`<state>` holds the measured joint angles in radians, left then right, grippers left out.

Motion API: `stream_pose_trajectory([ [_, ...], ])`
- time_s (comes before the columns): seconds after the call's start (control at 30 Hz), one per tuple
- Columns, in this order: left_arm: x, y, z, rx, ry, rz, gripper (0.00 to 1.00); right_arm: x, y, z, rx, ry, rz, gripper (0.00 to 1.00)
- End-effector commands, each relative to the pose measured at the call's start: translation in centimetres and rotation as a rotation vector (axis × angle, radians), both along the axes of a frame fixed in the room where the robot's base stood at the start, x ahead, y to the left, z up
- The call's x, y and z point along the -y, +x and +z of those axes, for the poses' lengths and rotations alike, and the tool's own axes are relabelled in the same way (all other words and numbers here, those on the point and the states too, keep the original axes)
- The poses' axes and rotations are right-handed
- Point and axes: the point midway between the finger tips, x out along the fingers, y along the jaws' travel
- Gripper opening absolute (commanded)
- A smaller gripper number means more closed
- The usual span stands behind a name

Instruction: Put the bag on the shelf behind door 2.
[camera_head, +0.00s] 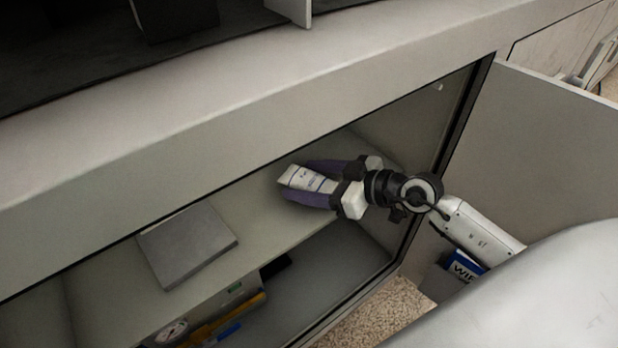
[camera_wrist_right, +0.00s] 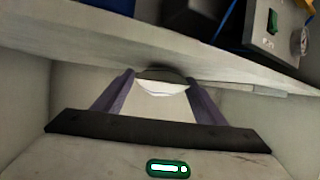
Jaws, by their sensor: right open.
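The bag (camera_head: 308,180) is small and white with dark print. It is at the upper shelf (camera_head: 250,225) inside the open cabinet, between the purple fingers of my right gripper (camera_head: 299,179). The gripper reaches in from the right and is open around the bag. In the right wrist view, the bag (camera_wrist_right: 162,88) shows pale between the two spread fingers (camera_wrist_right: 160,95). I cannot tell whether the bag's underside rests fully on the shelf. The open door (camera_head: 560,135) stands at the right; no number shows on it. My left gripper is out of view.
A flat grey box (camera_head: 187,246) lies on the same shelf to the left. Below are a gauge (camera_head: 172,332) and yellow and blue tools (camera_head: 230,322). The cabinet's top edge (camera_head: 250,110) runs above my gripper. A blue labelled item (camera_head: 464,267) shows beyond my right arm.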

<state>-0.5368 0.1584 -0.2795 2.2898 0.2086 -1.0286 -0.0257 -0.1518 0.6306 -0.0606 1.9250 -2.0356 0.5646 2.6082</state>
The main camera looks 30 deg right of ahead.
Motion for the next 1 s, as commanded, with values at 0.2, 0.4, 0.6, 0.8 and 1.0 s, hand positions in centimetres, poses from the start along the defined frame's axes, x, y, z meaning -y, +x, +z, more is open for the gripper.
stream_pose_trajectory([
  [0.2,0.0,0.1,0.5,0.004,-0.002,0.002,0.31,0.4,-0.8,0.7,-0.004,0.0,-0.001,0.65],
  [0.4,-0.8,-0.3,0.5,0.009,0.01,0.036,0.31,2.1,-3.8,2.2,-0.005,-0.001,-0.001,0.65],
  [0.6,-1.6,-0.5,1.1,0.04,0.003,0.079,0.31,3.9,-6.9,3.7,-0.006,0.0,0.0,0.65],
  [0.8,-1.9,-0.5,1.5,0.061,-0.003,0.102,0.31,5.2,-8.9,4.6,-0.002,0.0,0.001,0.65],
  [1.0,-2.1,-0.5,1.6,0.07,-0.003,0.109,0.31,5.6,-9.6,4.9,0.0,0.0,0.001,0.65],
])
